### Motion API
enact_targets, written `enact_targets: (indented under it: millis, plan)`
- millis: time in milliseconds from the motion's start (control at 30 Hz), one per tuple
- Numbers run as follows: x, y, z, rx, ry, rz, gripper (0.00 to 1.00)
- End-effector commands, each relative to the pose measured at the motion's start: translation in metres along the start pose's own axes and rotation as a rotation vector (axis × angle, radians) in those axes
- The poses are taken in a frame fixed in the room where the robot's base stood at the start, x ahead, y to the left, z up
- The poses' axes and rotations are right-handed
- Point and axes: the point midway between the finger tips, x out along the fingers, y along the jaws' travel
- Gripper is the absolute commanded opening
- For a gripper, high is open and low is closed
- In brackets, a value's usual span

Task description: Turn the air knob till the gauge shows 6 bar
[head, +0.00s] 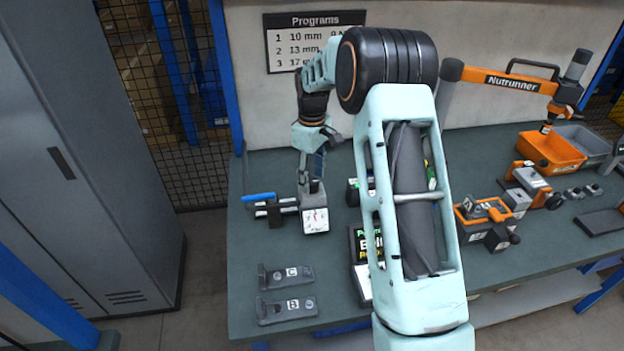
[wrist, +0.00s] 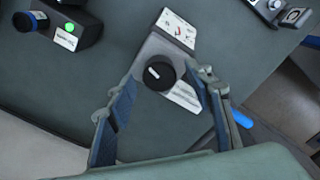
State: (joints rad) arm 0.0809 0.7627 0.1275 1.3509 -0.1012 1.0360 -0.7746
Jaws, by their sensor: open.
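The air unit is a grey block with a white gauge (head: 315,221) on its front. The gauge face, with a red mark, also shows in the wrist view (wrist: 177,27), but I cannot read its value. The round black air knob (wrist: 159,76) with a white mark sits on the block. My gripper (wrist: 160,78) is open, with one finger on each side of the knob in the picture and a gap on both sides. In the head view my gripper (head: 313,172) is above the block, and the knob is hidden.
A blue-handled pipe part (head: 259,197) sits left of the air unit. Plates marked C (head: 287,275) and B (head: 287,307) lie in front. A box with a green light (wrist: 70,28) stands nearby. An orange nutrunner (head: 510,83) and fixtures (head: 490,215) are at the right.

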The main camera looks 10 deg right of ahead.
Motion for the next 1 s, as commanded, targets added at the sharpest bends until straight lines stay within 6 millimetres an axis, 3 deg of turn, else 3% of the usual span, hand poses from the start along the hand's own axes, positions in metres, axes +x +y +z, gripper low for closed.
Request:
enact_targets:
  millis: [200,467,833,1000]
  plan:
    - [0.016,0.000,0.000,0.000,0.000,0.001,0.47]
    - [0.017,0.000,0.000,0.000,0.001,0.002,0.47]
    - [0.017,0.000,0.000,0.000,0.001,0.002,0.08]
    - [0.017,0.000,0.000,0.006,0.001,0.002,0.06]
